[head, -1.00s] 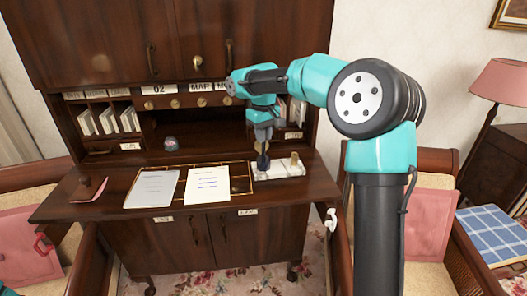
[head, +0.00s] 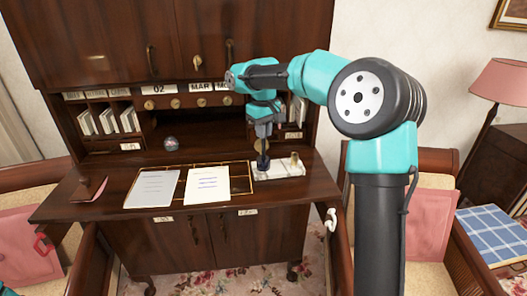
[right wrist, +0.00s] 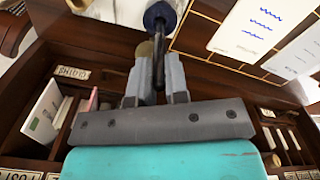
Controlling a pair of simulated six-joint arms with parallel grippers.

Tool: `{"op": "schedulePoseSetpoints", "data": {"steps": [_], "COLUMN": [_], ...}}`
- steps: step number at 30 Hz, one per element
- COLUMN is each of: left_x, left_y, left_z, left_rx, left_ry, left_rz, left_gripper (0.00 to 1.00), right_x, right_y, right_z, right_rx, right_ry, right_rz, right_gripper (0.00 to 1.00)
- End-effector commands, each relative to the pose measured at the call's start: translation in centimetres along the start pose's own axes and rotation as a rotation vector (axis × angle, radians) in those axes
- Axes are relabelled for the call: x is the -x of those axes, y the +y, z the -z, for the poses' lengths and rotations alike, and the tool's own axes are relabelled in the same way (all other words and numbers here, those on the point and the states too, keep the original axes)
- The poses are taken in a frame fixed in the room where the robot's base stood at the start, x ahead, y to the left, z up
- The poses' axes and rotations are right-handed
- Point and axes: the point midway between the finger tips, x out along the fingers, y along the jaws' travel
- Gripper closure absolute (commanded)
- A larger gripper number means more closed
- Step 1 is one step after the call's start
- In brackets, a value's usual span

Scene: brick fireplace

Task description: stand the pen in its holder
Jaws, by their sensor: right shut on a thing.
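My right gripper (head: 263,139) points down above the white marble stand (head: 282,172) at the right of the desk. In the right wrist view its two fingers (right wrist: 158,85) are shut on a thin dark pen (right wrist: 158,66). The pen's far end overlaps a dark blue pot (right wrist: 160,14); I cannot tell whether it is inside or in front. The pot also shows dark under the gripper in the head view (head: 263,163). A small brass cup (head: 295,159), perhaps the holder, stands on the stand's right part. My left gripper is not in view.
White papers (head: 208,186) lie left of the stand. A glass ball (head: 171,144) sits farther back, and a dark red blotter-like thing (head: 89,189) is at the left. Pigeonholes with envelopes (head: 106,119) and upper cabinets close in the back. The front right desk corner is clear.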

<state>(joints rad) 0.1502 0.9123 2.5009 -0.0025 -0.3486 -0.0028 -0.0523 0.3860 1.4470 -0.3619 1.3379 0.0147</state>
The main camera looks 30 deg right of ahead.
Motion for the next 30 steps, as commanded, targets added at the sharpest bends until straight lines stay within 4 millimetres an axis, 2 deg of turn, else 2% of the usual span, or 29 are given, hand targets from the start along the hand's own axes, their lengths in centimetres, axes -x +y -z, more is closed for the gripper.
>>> {"op": "schedulePoseSetpoints", "data": {"steps": [14,30], "left_x": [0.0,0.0], "left_y": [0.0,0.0], "left_z": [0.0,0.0], "left_rx": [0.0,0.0], "left_ry": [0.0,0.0], "left_rz": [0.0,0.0], "left_gripper": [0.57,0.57], "right_x": [0.2,2.3], "right_y": [0.0,0.0], "right_z": [0.0,0.0], "right_rx": [0.0,0.0], "right_ry": [0.001,0.0], "right_rz": [0.0,0.0], "right_gripper": [1.0,1.0]}}
